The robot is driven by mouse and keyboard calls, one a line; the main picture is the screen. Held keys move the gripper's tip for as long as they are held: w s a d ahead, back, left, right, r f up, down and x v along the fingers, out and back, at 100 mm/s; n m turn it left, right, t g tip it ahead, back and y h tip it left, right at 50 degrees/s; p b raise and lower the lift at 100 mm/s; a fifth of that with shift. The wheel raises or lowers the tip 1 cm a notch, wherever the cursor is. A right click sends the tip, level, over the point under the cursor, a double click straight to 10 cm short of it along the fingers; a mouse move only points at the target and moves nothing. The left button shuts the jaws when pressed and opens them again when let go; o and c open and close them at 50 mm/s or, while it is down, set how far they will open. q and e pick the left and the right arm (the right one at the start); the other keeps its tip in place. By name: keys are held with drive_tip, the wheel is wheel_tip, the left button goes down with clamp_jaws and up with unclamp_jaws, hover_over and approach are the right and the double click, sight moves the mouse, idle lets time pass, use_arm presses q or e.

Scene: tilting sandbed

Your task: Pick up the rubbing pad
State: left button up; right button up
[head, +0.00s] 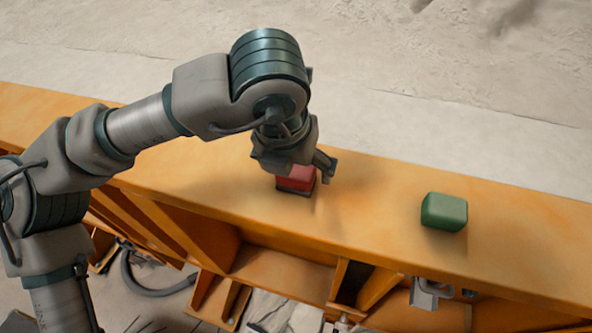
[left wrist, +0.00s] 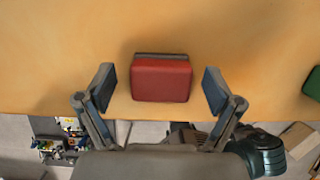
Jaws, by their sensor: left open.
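The red block with a dark base (head: 296,180), which I take to be the rubbing pad, sits on the orange ledge (head: 375,205). In the head view my left gripper (head: 322,172) is over it and hides part of it. In the left wrist view the red pad (left wrist: 161,79) lies between the two open fingers of my left gripper (left wrist: 160,90), with a gap on each side. A dark grey strip shows along the pad's far edge. My right gripper is in neither view.
A green block (head: 444,211) sits on the ledge to the right of the pad, and its edge shows in the left wrist view (left wrist: 313,84). Pale sand (head: 450,75) lies behind the ledge. Open orange compartments with a hose (head: 150,285) and cloth lie below its front edge.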

use_arm(q)
drive_tip(key=shift+w+f, duration=0.2)
drive_tip(key=shift+f, duration=0.05)
drive_tip(key=shift+s+d+r, duration=0.1)
drive_tip(key=shift+s, duration=0.1)
drive_tip(key=c, duration=1.2)
drive_tip(key=shift+c, duration=0.2)
